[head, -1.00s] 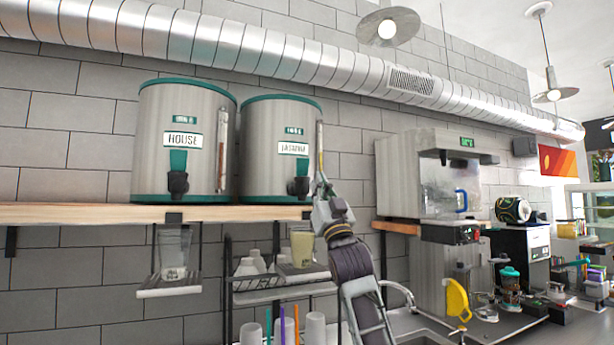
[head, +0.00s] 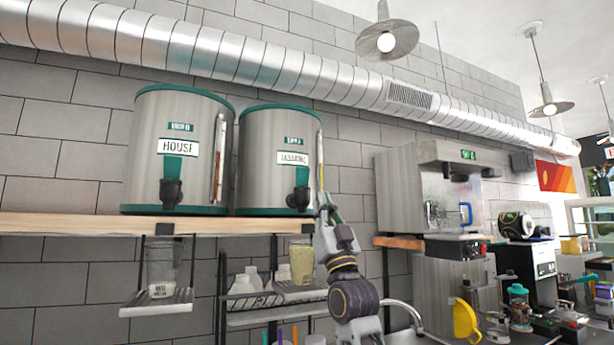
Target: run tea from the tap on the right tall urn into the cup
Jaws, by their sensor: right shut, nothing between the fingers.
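The right tall urn (head: 262,170) is steel with teal rims and stands on a wooden shelf. Its black tap (head: 299,199) is at the lower front right. The cup (head: 302,263) is clear, upright on a small hanging rack below the tap, and looks filled with something pale yellow-green. My right gripper (head: 325,208) is shut and empty, pointing up just right of the tap at about its height. I cannot tell whether it touches the tap or whether liquid is running. My left gripper is not in view.
The left urn (head: 180,140), labelled HOUSE, has a clear cup (head: 162,264) on its own rack below. The wooden shelf (head: 90,224) runs under both urns. White cups stand behind the right rack. A steel machine (head: 405,195) stands to the right, with a faucet (head: 407,312) below.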

